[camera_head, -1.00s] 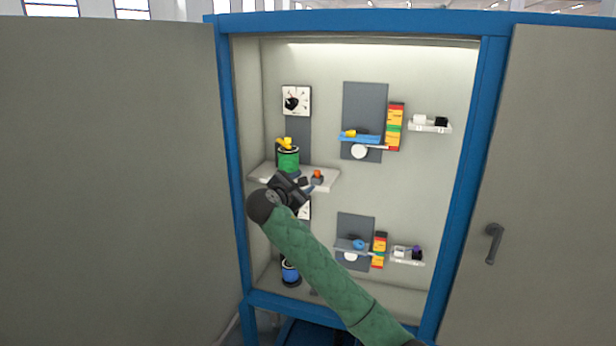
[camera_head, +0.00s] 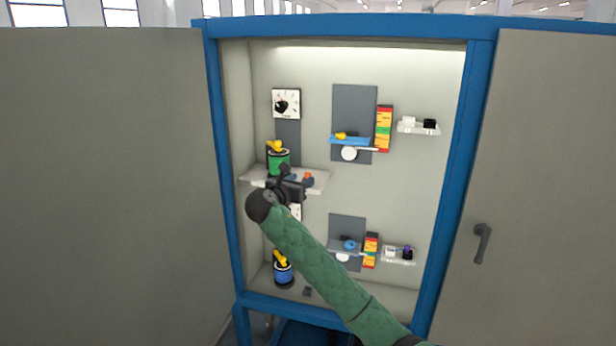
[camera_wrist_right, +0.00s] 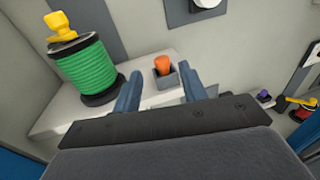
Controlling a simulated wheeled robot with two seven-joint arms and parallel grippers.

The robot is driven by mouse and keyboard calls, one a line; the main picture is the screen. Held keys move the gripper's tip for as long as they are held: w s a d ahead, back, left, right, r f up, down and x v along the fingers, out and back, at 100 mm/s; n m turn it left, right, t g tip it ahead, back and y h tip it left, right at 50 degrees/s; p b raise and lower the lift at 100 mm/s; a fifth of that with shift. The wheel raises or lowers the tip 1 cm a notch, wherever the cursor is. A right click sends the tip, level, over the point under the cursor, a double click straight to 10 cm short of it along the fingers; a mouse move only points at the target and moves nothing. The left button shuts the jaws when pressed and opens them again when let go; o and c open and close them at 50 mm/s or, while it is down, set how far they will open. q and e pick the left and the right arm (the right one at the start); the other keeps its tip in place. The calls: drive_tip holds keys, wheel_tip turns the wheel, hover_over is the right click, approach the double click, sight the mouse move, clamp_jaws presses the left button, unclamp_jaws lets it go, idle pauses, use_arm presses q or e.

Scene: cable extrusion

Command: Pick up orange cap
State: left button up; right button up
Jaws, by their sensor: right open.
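The orange cap (camera_wrist_right: 162,65) stands in a small dark grey holder (camera_wrist_right: 165,77) on the white shelf, and shows in the head view (camera_head: 308,176) near the shelf's right end. My right gripper (camera_wrist_right: 160,88) is open in the right wrist view. Its two blue-grey fingers point toward the cap, one to each side in the picture, and appear short of it, with nothing between them. In the head view my right gripper (camera_head: 300,186) is at the shelf's front, just left of and below the cap. My left gripper does not show.
A green spool (camera_wrist_right: 85,72) with a yellow top stands on the shelf (camera_head: 319,184), left of the cap. A blue spool (camera_head: 283,272) stands on the cabinet floor. Blue posts and open doors (camera_head: 540,190) flank the cabinet. Small racks line the back wall.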

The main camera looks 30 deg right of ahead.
sight(307, 175)
drive_tip(key=shift+w+d+r+p, duration=0.2)
drive_tip(key=shift+d+p, duration=0.25)
drive_tip(key=shift+p, duration=0.1)
drive_tip(key=shift+w+d+r+p, duration=0.15)
drive_tip(key=shift+w+d+p, duration=0.05)
drive_tip(key=shift+d+p, duration=0.3)
drive_tip(key=p+x, duration=0.1)
drive_tip(key=x, duration=0.1)
drive_tip(key=shift+d+f+p, duration=0.1)
drive_tip(key=shift+d+p, duration=0.25)
drive_tip(key=shift+p, duration=0.05)
drive_tip(key=shift+w+d+f, duration=0.1)
drive_tip(key=shift+w+f, duration=0.05)
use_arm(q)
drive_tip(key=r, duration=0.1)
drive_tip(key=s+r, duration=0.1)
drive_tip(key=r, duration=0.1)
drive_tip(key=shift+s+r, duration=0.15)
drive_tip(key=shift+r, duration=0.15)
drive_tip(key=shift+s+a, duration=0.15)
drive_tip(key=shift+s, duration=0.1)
use_arm(e)
clamp_jaws()
